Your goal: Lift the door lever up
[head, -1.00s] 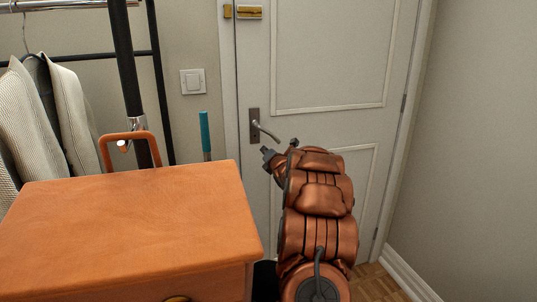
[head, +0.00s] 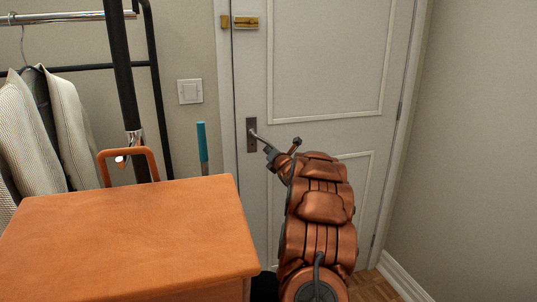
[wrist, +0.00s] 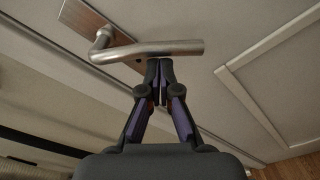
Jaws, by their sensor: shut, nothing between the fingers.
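The metal door lever (head: 258,136) sticks out to the right from its dark plate (head: 251,134) on the white door. In the head view it slopes down to the right, and its outer part is hidden by my gripper. My gripper (head: 271,155) is at the lever, just below it. In the wrist view the lever (wrist: 170,48) runs across the top, bent at its left end near the plate (wrist: 88,26). My gripper (wrist: 159,68) is shut and empty, with its fingertips right at the lever's underside; I cannot tell whether they touch.
An orange cabinet (head: 125,230) with a handle stands at front left. Behind it are a clothes rack with jackets (head: 45,130) and a teal-topped stick (head: 202,142). A brass latch (head: 245,22) is higher on the door (head: 320,60). A bare wall is at right.

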